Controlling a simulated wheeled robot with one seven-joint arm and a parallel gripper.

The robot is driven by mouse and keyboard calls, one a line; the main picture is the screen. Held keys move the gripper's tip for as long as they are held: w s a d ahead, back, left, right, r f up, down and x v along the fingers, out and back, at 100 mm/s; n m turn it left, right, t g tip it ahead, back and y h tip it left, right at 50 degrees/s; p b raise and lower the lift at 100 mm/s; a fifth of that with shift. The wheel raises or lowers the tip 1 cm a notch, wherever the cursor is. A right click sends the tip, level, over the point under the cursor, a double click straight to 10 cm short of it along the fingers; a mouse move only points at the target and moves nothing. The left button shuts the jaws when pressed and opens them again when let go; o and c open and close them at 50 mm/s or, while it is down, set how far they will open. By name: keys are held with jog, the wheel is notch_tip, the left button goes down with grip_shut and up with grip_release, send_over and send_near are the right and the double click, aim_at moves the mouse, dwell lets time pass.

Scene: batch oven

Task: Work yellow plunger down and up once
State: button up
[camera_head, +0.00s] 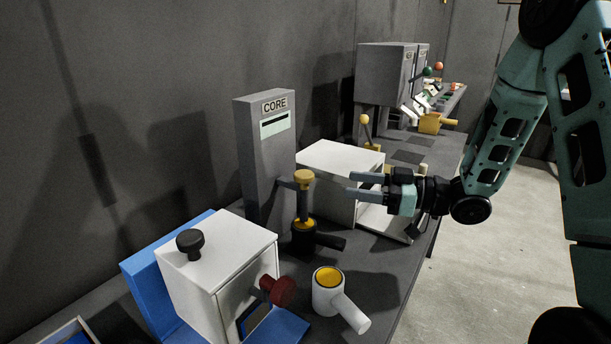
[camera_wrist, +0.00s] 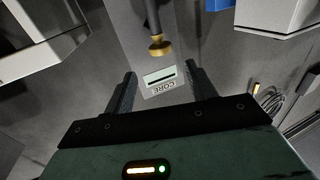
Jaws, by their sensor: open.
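The yellow plunger (camera_head: 304,178) is a yellow knob on a dark upright shaft. It stands above a black cup with a side handle (camera_head: 305,240), with yellow showing in the cup, in front of the grey CORE post (camera_head: 262,170). In the wrist view the yellow plunger (camera_wrist: 159,47) shows ahead, beyond the fingertips and near the middle. My gripper (camera_head: 350,185) is to the right of the knob at about its height, fingers pointing left towards it. The fingers also show in the wrist view (camera_wrist: 160,80), apart with nothing between them. The knob is not touched.
A white box with a red knob (camera_head: 225,265) and a white cup with yellow contents (camera_head: 328,300) stand at the front of the bench. An open-fronted white box (camera_head: 340,170) stands behind and below my gripper. A grey cabinet (camera_head: 385,75) stands farther back.

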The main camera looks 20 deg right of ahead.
aim_at(306, 178)
jog(key=p+x, duration=0.2)
jog(key=x, duration=0.9)
jog(key=shift+w+a, duration=0.2)
jog(key=shift+a, duration=0.15)
